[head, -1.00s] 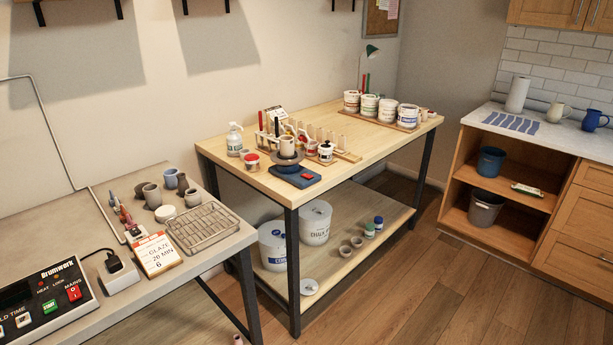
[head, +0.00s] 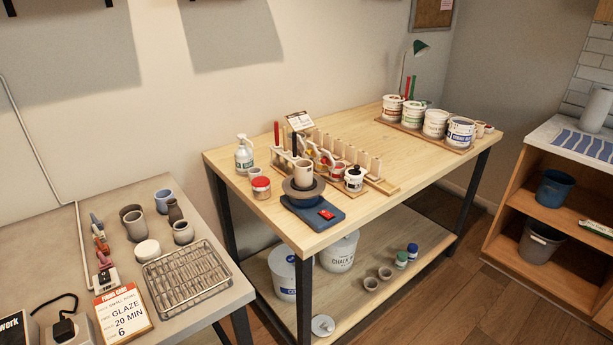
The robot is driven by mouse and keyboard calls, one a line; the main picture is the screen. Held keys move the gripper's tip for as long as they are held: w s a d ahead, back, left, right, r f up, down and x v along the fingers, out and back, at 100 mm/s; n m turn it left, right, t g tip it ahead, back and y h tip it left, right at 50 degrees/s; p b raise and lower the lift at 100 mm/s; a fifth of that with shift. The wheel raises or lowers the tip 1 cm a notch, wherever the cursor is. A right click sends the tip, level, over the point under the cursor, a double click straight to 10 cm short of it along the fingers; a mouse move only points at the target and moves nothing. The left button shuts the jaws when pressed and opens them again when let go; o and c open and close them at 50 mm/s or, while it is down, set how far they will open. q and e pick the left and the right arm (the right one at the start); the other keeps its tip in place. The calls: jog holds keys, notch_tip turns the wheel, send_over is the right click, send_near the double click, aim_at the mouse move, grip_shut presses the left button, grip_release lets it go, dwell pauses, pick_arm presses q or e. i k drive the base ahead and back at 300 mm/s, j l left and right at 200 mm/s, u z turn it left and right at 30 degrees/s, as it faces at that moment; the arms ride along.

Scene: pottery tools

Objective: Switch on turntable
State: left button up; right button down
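The turntable (head: 303,190) stands near the front left corner of the wooden table (head: 420,195). It has a dark round plate on a blue base (head: 312,212). A red switch (head: 326,214) sits on the base's front right part. A beige cup (head: 303,174) stands on the plate. I cannot tell from this view whether the turntable is on. Neither of my grippers is in view.
A wooden rack with brushes and tools (head: 290,158) stands behind the turntable. Labelled tubs (head: 436,123) stand at the back right. A grey bench (head: 60,232) with a wire basket (head: 187,278) is at left.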

aim_at(324, 213)
jog(key=i+l+u, duration=0.45)
jog(key=i+l, duration=0.35)
jog(key=i, duration=0.15)
